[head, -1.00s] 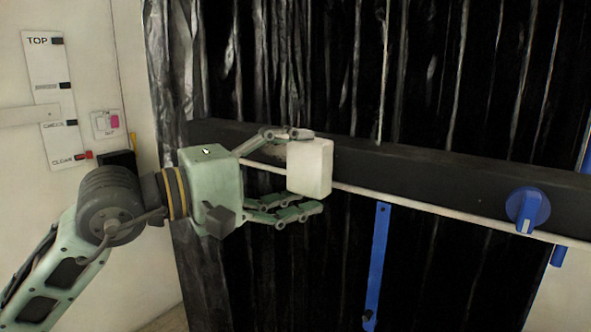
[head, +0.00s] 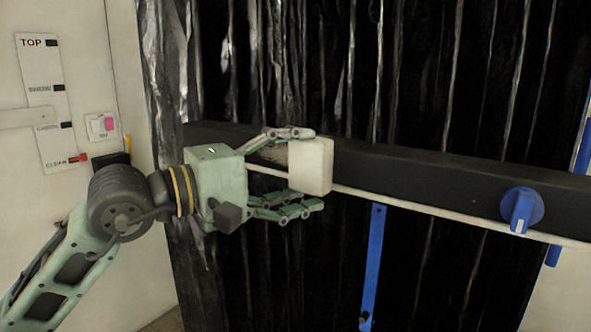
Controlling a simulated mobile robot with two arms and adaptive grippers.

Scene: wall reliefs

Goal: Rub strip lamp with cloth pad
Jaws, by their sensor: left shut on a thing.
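My left gripper (head: 301,171) comes in from the left and is shut on the white cloth pad (head: 313,166), a block-like piece between its upper and lower fingers. The pad is upright in front of the black beam (head: 420,172). A thin pale strip, which looks like the strip lamp (head: 420,207), runs along the beam's lower edge. The pad and fingers hide part of it. I cannot tell whether the pad touches it. A greyish patch shows on the beam just left of the pad. My right gripper is not in view.
A blue knob (head: 522,209) sticks out of the beam at the right. A blue bar (head: 372,265) hangs below the beam. Dark crinkled sheeting (head: 440,70) lies behind.

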